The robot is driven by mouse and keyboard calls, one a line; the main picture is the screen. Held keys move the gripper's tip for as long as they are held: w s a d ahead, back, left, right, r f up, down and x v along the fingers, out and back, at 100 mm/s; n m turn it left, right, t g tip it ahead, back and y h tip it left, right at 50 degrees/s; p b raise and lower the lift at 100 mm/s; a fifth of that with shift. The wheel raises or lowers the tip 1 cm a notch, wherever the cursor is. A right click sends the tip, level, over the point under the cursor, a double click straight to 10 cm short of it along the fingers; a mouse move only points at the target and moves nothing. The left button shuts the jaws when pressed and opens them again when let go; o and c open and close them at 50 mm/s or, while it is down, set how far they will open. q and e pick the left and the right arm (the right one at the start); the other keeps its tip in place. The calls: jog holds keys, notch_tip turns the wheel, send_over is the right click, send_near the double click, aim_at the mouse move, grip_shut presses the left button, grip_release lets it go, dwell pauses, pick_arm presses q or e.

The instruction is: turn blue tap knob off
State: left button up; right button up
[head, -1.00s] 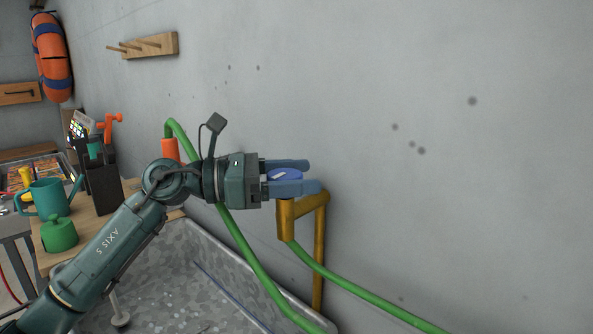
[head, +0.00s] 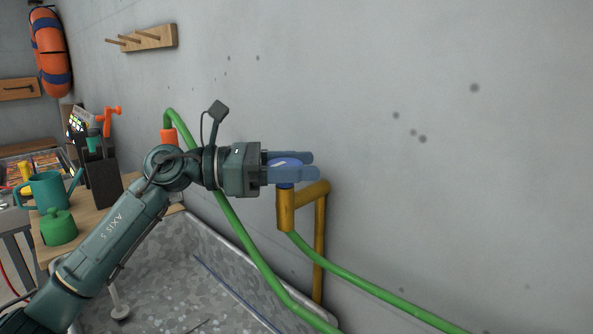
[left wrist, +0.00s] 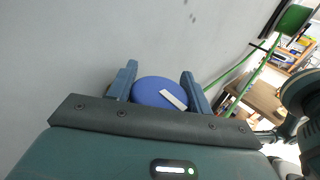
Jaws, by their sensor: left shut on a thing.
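The blue tap knob (head: 286,162) sits on top of the brass tap (head: 286,212), which stands against the wall. My left gripper (head: 290,168) reaches in from the left, shut on the knob with one finger on each side. In the left wrist view, the round blue knob (left wrist: 158,93) with a white bar mark lies between the two blue fingers of the left gripper (left wrist: 160,92). The head view hides part of the knob behind the near finger. My right gripper is not in view.
A green hose (head: 370,285) runs from the tap to the lower right. Another green hose (head: 238,232) passes behind my left arm. A metal trough (head: 215,290) lies below. A wooden table (head: 90,238) with a teal watering can (head: 48,192) and green pot (head: 58,228) is at left.

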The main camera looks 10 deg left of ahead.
pick_arm(q)
jog(key=shift+m+g, duration=0.5)
jog(key=shift+g, duration=0.2)
jog(key=o, duration=0.9)
jog(key=s+a+b, duration=0.1)
jog(key=a, duration=0.7)
jog(key=s+a+b, duration=0.1)
jog(key=a, duration=0.4)
jog(key=shift+s+b, duration=0.3)
